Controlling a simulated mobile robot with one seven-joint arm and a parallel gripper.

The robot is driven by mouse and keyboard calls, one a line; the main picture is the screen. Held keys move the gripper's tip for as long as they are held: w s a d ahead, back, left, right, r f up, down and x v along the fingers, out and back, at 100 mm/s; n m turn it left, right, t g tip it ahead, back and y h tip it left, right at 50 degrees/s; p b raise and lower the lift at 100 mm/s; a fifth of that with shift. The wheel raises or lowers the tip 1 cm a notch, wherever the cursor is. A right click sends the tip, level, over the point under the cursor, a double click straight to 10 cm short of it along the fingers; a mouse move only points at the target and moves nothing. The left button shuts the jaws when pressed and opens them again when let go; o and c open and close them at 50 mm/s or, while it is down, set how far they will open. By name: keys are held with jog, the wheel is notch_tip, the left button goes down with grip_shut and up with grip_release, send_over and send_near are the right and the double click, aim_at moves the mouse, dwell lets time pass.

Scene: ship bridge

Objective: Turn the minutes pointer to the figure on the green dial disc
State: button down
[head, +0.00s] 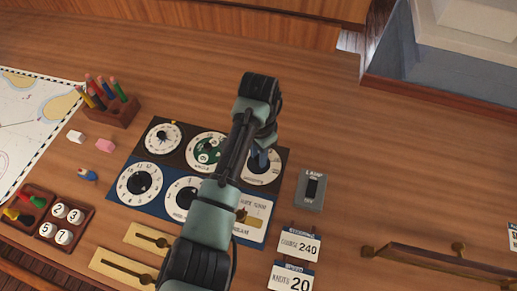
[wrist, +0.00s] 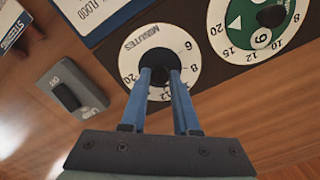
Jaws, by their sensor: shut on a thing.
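The white minutes dial (wrist: 142,48) has a dark knob (wrist: 160,78) at its centre. My gripper (wrist: 160,72) has its two blue fingers shut on this knob. The fingers cover the pointer, so where it points cannot be told. Figures such as 6, 8, 12 and 20 show around the rim. The green dial disc (wrist: 243,18) sits in the neighbouring dial and bears a figure in a white circle (wrist: 262,38), a 6 or a 9. In the head view the minutes dial (head: 264,178) is partly hidden by my arm, and the green disc (head: 208,151) shows left of it.
A grey lamp switch box (head: 310,190) stands right of the dial panel. Course and speed cards (head: 298,245) lie below it. Other dials (head: 140,183) fill the panel's left. A pencil holder (head: 112,108) stands further left. The wood beyond the panel is clear.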

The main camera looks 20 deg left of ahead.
jog(key=n+p, duration=0.3)
jog(key=n, duration=0.2)
jog(key=shift+d+r+n, duration=0.1)
jog(key=shift+r+n, duration=0.05)
jog(key=shift+n, duration=0.15)
jog(key=n+p, duration=0.1)
jog(key=n, duration=0.3)
jog(key=shift+n+p, duration=0.3)
jog(key=shift+p, duration=0.05)
jog(key=n+p, duration=0.1)
jog(key=n, duration=0.9)
jog(key=shift+w+p, duration=0.1)
jog(key=shift+p, duration=0.25)
jog(key=c, duration=0.7)
grip_release()
jog(key=shift+o, duration=0.2)
